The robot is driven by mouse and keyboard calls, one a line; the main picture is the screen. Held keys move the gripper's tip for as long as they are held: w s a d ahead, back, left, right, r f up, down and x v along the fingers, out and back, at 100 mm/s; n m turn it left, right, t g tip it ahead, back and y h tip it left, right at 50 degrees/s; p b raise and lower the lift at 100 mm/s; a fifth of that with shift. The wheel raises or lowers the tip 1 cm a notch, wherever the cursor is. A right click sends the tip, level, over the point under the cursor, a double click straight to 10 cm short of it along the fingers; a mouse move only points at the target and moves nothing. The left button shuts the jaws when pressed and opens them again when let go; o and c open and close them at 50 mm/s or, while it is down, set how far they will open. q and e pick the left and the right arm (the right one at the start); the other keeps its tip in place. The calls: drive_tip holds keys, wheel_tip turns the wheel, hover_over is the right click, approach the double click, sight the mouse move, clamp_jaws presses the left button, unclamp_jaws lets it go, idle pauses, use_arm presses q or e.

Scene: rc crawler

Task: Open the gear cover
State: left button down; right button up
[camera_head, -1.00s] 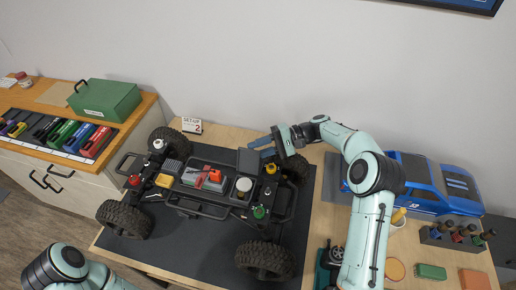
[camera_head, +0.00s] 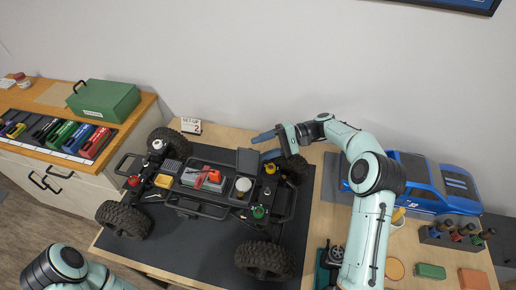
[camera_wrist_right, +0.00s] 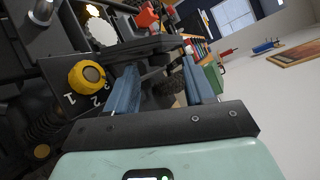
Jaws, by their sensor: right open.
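The crawler chassis (camera_head: 205,205) stands on a dark mat with its wheels on. A dark grey square panel (camera_head: 249,160), which looks like the gear cover, is at the chassis's right rear and appears raised. A round white part (camera_head: 243,185) is just in front of it; a white toothed gear (camera_wrist_right: 103,32) shows uncovered in the right wrist view. My right gripper (camera_head: 268,145) is open, its blue fingers beside the panel's right edge, with nothing clearly held between them in the wrist view (camera_wrist_right: 162,78). My left gripper is out of view.
A yellow knob (camera_wrist_right: 88,75) with numbers lies close to the right gripper; it also shows on the chassis (camera_head: 270,168). A blue car body (camera_head: 425,185) lies at right. A green toolbox (camera_head: 108,100) stands on the left cabinet. The front of the mat is clear.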

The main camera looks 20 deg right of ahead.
use_arm(q)
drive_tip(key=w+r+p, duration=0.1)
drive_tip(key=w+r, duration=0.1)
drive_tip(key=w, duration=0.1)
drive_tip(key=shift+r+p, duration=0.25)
drive_tip(key=shift+p, duration=0.15)
use_arm(e)
drive_tip(key=v, duration=1.1)
drive_tip(key=shift+d, duration=0.3)
drive_tip(key=shift+r, duration=0.1)
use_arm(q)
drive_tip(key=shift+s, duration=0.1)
